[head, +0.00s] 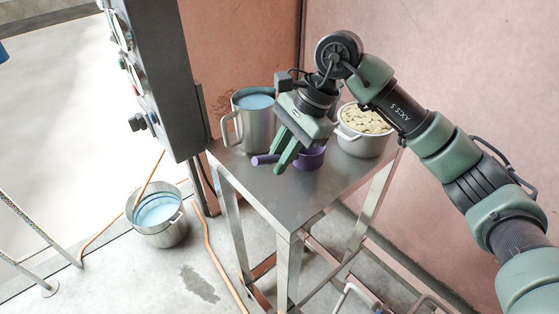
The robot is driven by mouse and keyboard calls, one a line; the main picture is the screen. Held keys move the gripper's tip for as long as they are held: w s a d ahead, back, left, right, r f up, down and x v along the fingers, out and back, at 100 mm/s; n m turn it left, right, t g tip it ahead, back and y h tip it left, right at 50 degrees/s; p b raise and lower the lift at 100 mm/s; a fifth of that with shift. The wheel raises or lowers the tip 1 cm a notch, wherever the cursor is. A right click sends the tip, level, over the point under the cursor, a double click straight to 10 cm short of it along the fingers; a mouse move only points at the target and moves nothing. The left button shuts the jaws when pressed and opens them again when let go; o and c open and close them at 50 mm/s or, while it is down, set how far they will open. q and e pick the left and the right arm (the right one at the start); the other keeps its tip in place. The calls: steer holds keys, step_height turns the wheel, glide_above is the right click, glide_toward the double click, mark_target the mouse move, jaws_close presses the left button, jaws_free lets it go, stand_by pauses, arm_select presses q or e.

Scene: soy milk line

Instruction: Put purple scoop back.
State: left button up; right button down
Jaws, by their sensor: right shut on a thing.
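The purple scoop (312,158) is at the middle of the metal table (262,186), its handle (264,160) pointing left. My right gripper (281,160) reaches down from above, with its green fingers shut on the scoop's handle. The gripper hides part of the scoop. I cannot tell whether the scoop touches the tabletop or hangs just above it. My left gripper is not in view.
A steel jug (251,128) with bluish liquid stands at the table's back left. A white pot (363,139) of pale beans stands right of the scoop. A bucket (158,225) stands on the floor. A dark control cabinet (160,75) stands at left. The table's front is clear.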

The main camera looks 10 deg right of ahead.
steer(key=shift+f, duration=0.95)
steer(key=shift+f, duration=0.2)
steer(key=c, duration=1.4)
jaws_free()
steer(key=shift+r, duration=0.1)
